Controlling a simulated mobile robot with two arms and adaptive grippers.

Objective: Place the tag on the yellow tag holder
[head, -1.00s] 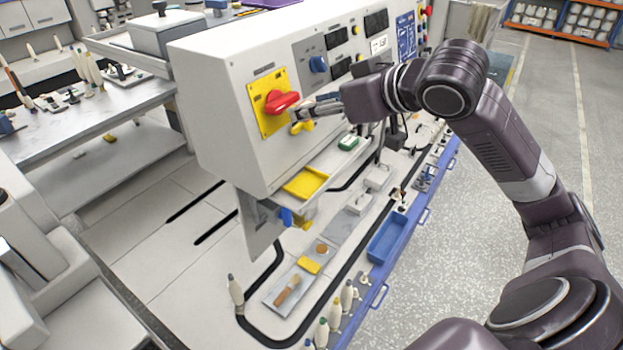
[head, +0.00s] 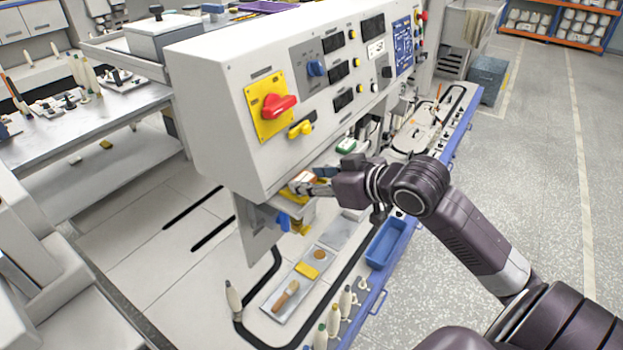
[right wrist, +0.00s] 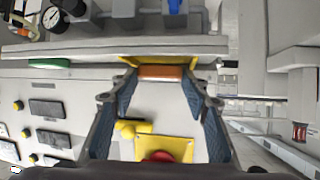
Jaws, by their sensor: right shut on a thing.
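The tag seems to be the small orange-brown block (right wrist: 160,72) between my right fingertips; the head view shows it small, with a pale part. My right gripper (head: 304,185) is shut on it, at the ledge under the machine's control panel. A shallow yellow tray (right wrist: 192,60) on that ledge, apparently the tag holder, lies right behind the block in the right wrist view. The gripper hides most of the tray in the head view. I cannot tell whether the block touches it. My left gripper is not in view.
Above the gripper, the sloped panel carries a red switch (head: 279,106) on a yellow plate and a yellow knob (head: 300,129). A green item (head: 346,145) sits farther along the ledge. Below are a blue bin (head: 386,243) and a metal tray with a brush.

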